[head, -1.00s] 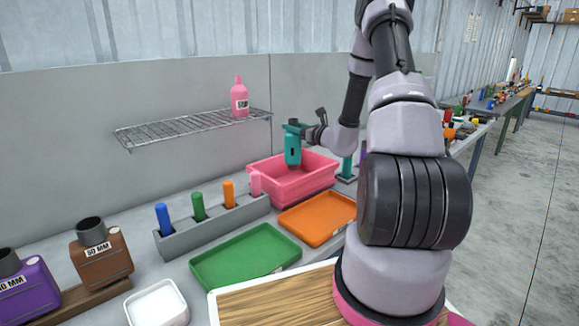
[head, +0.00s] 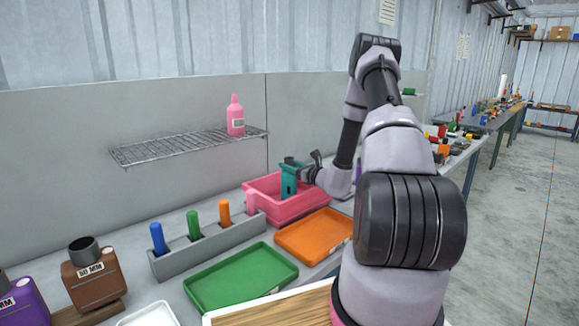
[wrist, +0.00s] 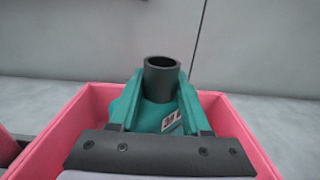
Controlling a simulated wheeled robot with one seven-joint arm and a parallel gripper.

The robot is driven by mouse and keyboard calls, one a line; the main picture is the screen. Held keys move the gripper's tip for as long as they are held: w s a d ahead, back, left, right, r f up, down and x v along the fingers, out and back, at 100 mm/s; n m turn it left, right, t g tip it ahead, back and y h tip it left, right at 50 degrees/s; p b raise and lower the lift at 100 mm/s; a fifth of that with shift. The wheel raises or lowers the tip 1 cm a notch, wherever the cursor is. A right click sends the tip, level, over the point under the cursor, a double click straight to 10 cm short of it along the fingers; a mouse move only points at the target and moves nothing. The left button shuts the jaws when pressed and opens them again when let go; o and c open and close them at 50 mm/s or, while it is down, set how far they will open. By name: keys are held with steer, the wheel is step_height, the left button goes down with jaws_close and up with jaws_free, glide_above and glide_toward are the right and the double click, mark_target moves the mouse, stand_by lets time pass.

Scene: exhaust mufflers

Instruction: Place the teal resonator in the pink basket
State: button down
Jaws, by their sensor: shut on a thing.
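The teal resonator (head: 288,186) is in my gripper (head: 292,165), with its lower part inside the pink basket (head: 312,207). In the wrist view, the resonator's dark round pipe (wrist: 161,76) points up between the two fingers of my gripper (wrist: 163,112), and a label shows on its teal body. The basket's pink walls (wrist: 245,135) rise on both sides of it. The resonator looks roughly upright. Its bottom is hidden, so I cannot tell whether it touches the basket floor.
A grey rack (head: 210,243) with blue, green, orange and pink cylinders stands left of the basket. Orange (head: 314,235) and green (head: 240,277) trays lie in front. A wire shelf (head: 185,148) with a pink bottle (head: 236,118) is above, left. Brown and purple mufflers stand far left.

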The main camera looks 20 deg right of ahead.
steer(key=shift+c, duration=1.8)
jaws_free()
steer(key=shift+f, duration=0.1)
